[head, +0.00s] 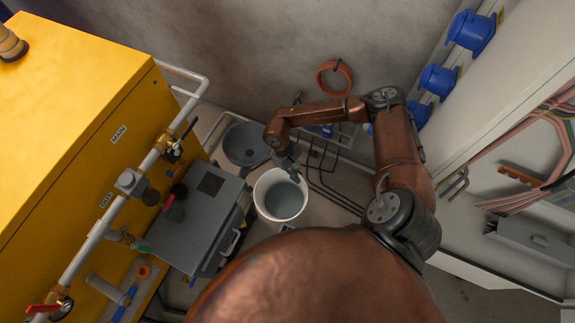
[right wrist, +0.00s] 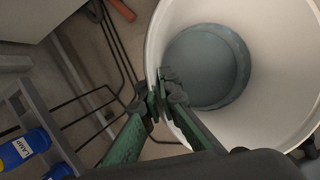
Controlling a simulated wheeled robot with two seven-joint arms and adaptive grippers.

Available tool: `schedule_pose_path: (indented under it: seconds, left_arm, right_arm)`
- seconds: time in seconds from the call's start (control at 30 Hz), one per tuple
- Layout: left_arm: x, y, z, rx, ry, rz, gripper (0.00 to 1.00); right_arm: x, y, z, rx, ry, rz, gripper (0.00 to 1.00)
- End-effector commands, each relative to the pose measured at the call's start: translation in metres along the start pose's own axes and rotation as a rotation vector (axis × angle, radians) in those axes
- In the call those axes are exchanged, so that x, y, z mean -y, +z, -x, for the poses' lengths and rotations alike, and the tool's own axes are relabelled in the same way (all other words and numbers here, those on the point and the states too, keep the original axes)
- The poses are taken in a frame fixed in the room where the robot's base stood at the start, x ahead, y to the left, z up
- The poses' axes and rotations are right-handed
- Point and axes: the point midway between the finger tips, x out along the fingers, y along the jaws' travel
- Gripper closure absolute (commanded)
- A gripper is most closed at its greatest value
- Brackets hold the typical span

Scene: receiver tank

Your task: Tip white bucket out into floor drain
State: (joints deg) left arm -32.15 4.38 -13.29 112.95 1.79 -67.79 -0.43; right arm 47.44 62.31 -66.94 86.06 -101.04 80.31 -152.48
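The white bucket (head: 263,202) stands in the middle of the head view, upright as far as I can tell, with a grey-blue surface low inside it. In the right wrist view the bucket (right wrist: 285,120) fills the right side, its mouth facing the camera. My right gripper (head: 291,172) is at the bucket's far rim. In the right wrist view its fingertips (right wrist: 163,94) are closed together across the rim wall. A dark grey round basin (head: 246,143) sits just beyond the bucket to the left; it may be the floor drain. My left gripper is out of view.
A grey lidded box (head: 196,222) stands close left of the bucket, before the yellow cabinet (head: 70,110) with pipes and valves. Black bent rods (head: 322,165) lie right of the bucket. A blue lamp-labelled item (right wrist: 24,148) shows at lower left in the wrist view.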

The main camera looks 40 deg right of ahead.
Motion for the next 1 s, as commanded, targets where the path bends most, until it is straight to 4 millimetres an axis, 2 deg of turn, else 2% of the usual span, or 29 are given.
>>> schedule_pose_path:
  seconds: [0.03, 0.2, 0.4, 0.5, 0.7, 0.83, 1.0]
  left_arm:
    - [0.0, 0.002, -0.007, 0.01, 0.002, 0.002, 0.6]
    - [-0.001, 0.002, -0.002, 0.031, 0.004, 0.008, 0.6]
    - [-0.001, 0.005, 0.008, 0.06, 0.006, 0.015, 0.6]
    - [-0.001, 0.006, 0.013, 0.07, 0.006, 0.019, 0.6]
    - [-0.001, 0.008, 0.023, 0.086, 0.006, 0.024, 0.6]
    - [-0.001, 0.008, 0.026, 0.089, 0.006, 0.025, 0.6]
    - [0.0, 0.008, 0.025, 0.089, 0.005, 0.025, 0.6]
  right_arm:
    - [-0.001, -0.005, -0.026, 0.009, 0.006, 0.012, 1.0]
    - [-0.009, -0.015, -0.086, 0.011, 0.037, 0.055, 1.0]
    - [-0.017, -0.024, -0.152, 0.013, 0.068, 0.111, 1.0]
    - [-0.02, -0.026, -0.177, 0.015, 0.081, 0.136, 1.0]
    - [-0.024, -0.029, -0.208, 0.015, 0.096, 0.169, 1.0]
    - [-0.025, -0.03, -0.215, 0.013, 0.102, 0.178, 1.0]
    - [-0.026, -0.029, -0.214, 0.01, 0.109, 0.18, 1.0]
